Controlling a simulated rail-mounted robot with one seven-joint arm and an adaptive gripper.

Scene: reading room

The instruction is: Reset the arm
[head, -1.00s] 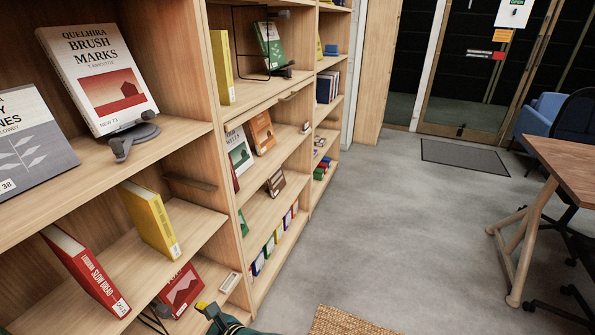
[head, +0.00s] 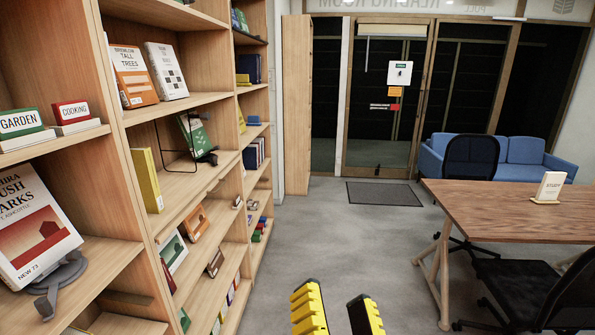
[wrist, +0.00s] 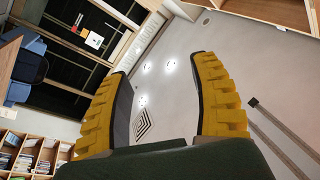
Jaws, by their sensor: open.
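My gripper (head: 338,312) shows at the bottom middle of the head view, with two yellow ridged fingers pointing up. The fingers are apart and nothing is between them. In the wrist view my gripper (wrist: 165,90) is also open and empty, with the ceiling beyond it. It is in free air over the aisle, to the right of the bookshelf (head: 215,110) and apart from it. The rest of my arm is out of the head view.
The bookshelf with books and signs fills the left side. A wooden table (head: 500,207) with a small sign (head: 550,187) stands at the right, with a black chair (head: 550,295) by it. A blue sofa (head: 525,155) and glass doors (head: 385,110) are behind.

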